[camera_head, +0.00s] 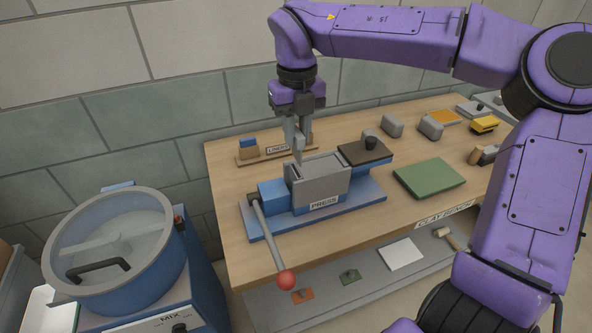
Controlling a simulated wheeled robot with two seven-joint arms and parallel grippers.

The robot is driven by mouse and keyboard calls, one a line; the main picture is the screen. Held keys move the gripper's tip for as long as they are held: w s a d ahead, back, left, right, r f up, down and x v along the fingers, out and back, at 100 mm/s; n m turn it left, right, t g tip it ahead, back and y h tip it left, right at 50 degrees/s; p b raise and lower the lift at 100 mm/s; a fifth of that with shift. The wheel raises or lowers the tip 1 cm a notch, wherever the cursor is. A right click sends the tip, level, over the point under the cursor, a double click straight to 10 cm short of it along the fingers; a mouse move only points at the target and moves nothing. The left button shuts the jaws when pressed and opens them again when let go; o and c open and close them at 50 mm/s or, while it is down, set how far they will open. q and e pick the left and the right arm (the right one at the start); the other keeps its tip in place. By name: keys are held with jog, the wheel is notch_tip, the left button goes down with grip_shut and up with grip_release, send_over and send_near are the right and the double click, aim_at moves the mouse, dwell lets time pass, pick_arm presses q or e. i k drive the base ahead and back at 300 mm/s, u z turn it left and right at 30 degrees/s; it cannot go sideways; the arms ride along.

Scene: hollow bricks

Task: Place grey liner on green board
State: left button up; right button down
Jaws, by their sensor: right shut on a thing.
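My right gripper (294,128) reaches down from the purple arm, above the back left of the press. It is shut on a small grey piece, apparently the grey liner (299,151), mostly hidden between the fingers. The piece is in front of the liner rack (243,160), near the "LINERS" label; I cannot tell whether it touches anything below. The green board (430,177) lies flat on the bench to the right of the press, its top bare. My left gripper is not in view.
The blue-and-grey press (320,183) stands between the rack and the board, its red-knobbed lever (286,279) hanging forward. A blue liner (247,142) is in the rack. Grey blocks (392,125) stand behind the board. A mixer (113,243) is at the left.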

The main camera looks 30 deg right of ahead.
aim_at(430, 175)
jog(key=k, duration=1)
